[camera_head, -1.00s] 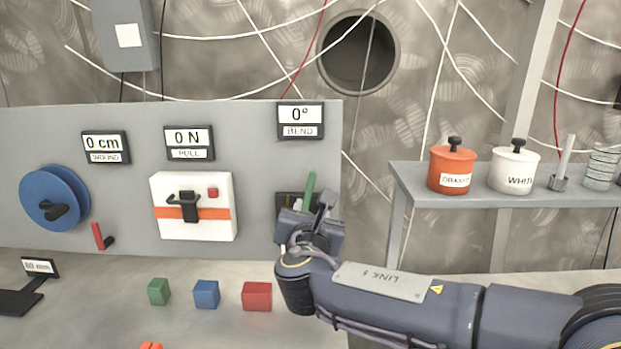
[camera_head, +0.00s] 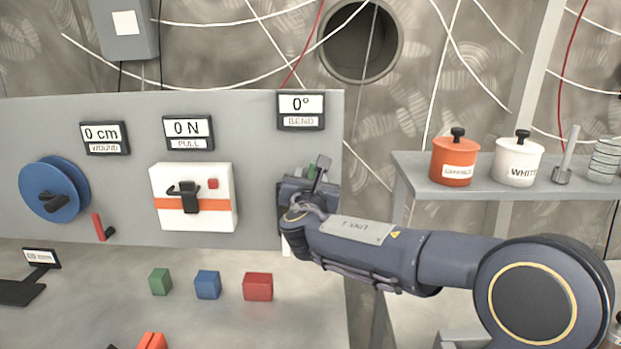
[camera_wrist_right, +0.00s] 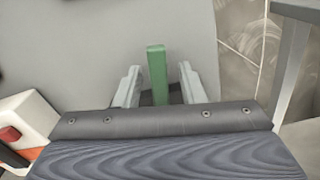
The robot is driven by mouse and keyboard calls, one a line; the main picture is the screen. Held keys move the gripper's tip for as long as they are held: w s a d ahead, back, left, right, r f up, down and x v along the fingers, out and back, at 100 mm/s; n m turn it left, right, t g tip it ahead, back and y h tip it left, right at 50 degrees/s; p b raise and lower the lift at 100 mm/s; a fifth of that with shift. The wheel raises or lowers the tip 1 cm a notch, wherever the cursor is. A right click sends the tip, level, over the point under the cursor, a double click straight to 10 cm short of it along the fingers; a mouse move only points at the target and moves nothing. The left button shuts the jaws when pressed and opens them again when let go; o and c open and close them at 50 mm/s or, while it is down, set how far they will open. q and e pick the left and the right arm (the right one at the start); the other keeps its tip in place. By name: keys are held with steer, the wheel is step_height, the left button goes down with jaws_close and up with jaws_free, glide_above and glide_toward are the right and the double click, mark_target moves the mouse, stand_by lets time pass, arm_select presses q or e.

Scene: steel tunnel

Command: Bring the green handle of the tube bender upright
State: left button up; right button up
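The tube bender's green handle (camera_wrist_right: 157,75) stands between the two grey fingers of my right gripper (camera_wrist_right: 159,68) in the right wrist view. A gap shows on each side of the handle, so the gripper is open around it. In the head view the right gripper (camera_head: 308,186) is at the lower right of the grey panel. The bend display (camera_head: 301,110) above reads 0°. My left gripper is not in view.
A white box with a black lever (camera_head: 194,198) and a blue reel (camera_head: 52,190) are on the panel to the left. Green, blue and red cubes (camera_head: 258,287) lie on the bench below. Orange and white pots (camera_head: 517,160) stand on the right shelf.

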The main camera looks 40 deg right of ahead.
steer(key=shift+c, duration=0.5)
jaws_close()
steer(key=shift+w+a+r+n+p, duration=0.2)
steer(key=shift+w+a+n+p, duration=0.3)
steer(key=shift+n, duration=0.2)
steer(key=shift+w+a+n, duration=0.2)
steer(key=shift+a+n, duration=0.2)
steer(key=shift+n, duration=0.2)
steer(key=shift+f, duration=0.1)
steer(key=shift+o, duration=0.5)
jaws_free()
